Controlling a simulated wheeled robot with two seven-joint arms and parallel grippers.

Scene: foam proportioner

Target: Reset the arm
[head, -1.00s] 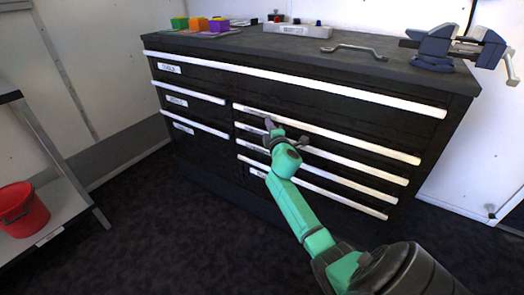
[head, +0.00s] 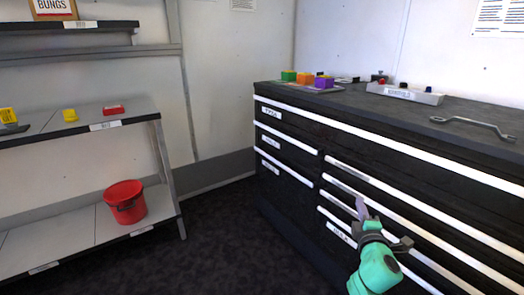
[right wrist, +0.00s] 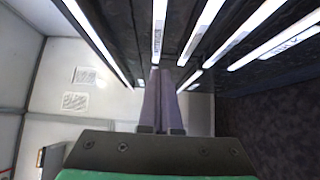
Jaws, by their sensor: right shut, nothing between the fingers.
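My right gripper (head: 362,210) is in front of the drawers of the black tool chest (head: 300,180), on a green arm link at the lower right of the head view. Its two fingers (right wrist: 160,100) lie together in the right wrist view, with nothing between them. The drawers, with white handle strips, look closed. Whether the fingertips touch the chest front I cannot tell. My left gripper is not in view.
A shelf unit (head: 158,150) at the left holds a red bucket (head: 126,203) below and small yellow and red items above. The chest top carries coloured blocks (head: 305,78), a grey box (head: 405,93) and a wrench (head: 472,127). Dark floor between shelf and chest is clear.

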